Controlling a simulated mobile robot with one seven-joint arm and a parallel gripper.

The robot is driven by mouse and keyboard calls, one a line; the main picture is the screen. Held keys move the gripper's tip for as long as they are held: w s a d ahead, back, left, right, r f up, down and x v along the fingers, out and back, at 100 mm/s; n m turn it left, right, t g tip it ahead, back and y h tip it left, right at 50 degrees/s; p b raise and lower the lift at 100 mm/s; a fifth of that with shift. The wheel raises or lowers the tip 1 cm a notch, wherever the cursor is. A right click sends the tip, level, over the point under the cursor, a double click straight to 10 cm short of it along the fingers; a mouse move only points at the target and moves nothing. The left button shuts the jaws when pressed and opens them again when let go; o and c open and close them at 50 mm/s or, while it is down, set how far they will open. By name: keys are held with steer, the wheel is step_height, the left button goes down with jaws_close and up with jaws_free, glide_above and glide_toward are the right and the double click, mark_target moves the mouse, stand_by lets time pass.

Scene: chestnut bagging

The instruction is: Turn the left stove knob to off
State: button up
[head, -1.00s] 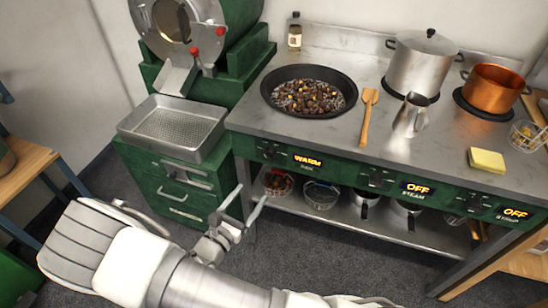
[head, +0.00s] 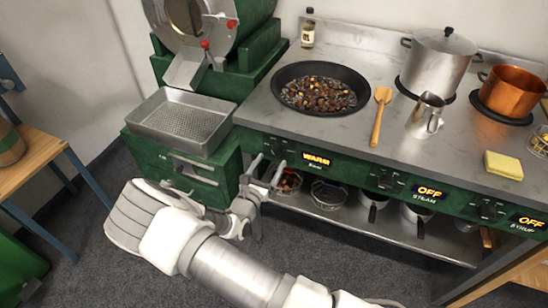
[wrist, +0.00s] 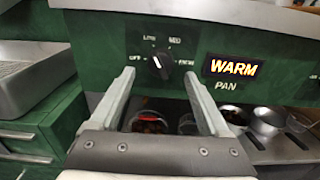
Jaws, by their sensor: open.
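The left stove knob (wrist: 160,63) is a dark dial with a white pointer mark on the green front panel, with markings around it that include OFF at its left. In the head view the knob (head: 278,147) is at the panel's left end. The lit display (wrist: 230,67) beside it reads WARM, above the label PAN. My gripper (wrist: 159,76) is open, its two fingers pointing at the panel on either side of the knob, with nothing between them. In the head view my gripper (head: 268,172) is just in front of and below the knob; contact cannot be told.
A black pan of chestnuts (head: 321,89) sits on the stove top above this knob. The other two displays, STEAM (head: 428,191) and SYRUP (head: 529,221), read OFF. A metal tray (head: 182,121) stands left of the stove. Bowls (head: 329,194) sit on the shelf below.

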mark_target(277, 152)
steer(key=shift+x, duration=1.85)
jaws_close()
